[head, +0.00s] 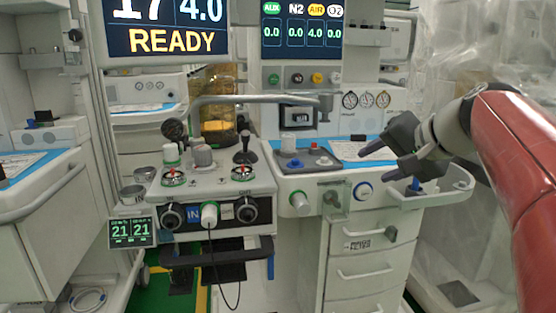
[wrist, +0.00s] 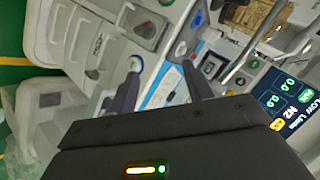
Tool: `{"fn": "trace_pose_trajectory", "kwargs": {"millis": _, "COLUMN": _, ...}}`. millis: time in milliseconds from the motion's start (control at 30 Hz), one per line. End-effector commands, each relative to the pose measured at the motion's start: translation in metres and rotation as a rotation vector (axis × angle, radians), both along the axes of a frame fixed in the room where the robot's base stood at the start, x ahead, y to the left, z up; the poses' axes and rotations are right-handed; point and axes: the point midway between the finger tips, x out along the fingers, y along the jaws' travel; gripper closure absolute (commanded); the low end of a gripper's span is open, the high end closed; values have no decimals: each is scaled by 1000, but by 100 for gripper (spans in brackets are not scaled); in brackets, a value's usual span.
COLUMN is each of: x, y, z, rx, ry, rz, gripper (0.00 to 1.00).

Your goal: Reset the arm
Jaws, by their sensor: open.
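My red arm reaches in from the right in the head view. My gripper (head: 378,160) is open and empty, with its two dark fingers apart. It hovers over the right end of the cart's worktop, near the blue mat (head: 345,149) and the side bin (head: 450,186). In the wrist view my gripper (wrist: 168,80) shows its two fingers spread, with the cart front, the blue mat and a round blue-ringed port behind them. Nothing is between the fingers.
An anaesthesia machine (head: 215,185) with knobs and a metal rail (head: 250,99) stands left of my gripper. White drawers (head: 365,240) are below it. Monitors (head: 165,28) hang above. Another cart (head: 45,190) stands at the left. Clear plastic sheeting (head: 455,45) hangs at the right.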

Motion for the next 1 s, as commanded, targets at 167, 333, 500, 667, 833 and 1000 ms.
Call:
{"fn": "trace_pose_trajectory", "kwargs": {"millis": 167, "x": -84, "y": 45, "z": -87, "rx": -264, "ry": 132, "rz": 75, "gripper": 49}}
{"fn": "trace_pose_trajectory", "kwargs": {"millis": 333, "x": -164, "y": 50, "z": -170, "rx": -523, "ry": 199, "rz": 181, "gripper": 49}}
{"fn": "trace_pose_trajectory", "kwargs": {"millis": 500, "x": -210, "y": 43, "z": -223, "rx": -685, "ry": 212, "rz": 270, "gripper": 49}}
{"fn": "trace_pose_trajectory", "kwargs": {"millis": 667, "x": -223, "y": 39, "z": -240, "rx": -739, "ry": 213, "rz": 301, "gripper": 49}}
{"fn": "trace_pose_trajectory", "kwargs": {"millis": 833, "x": -223, "y": 39, "z": -240, "rx": -741, "ry": 215, "rz": 302, "gripper": 49}}
{"fn": "trace_pose_trajectory", "kwargs": {"millis": 1000, "x": -223, "y": 39, "z": -240, "rx": -740, "ry": 215, "rz": 301, "gripper": 49}}
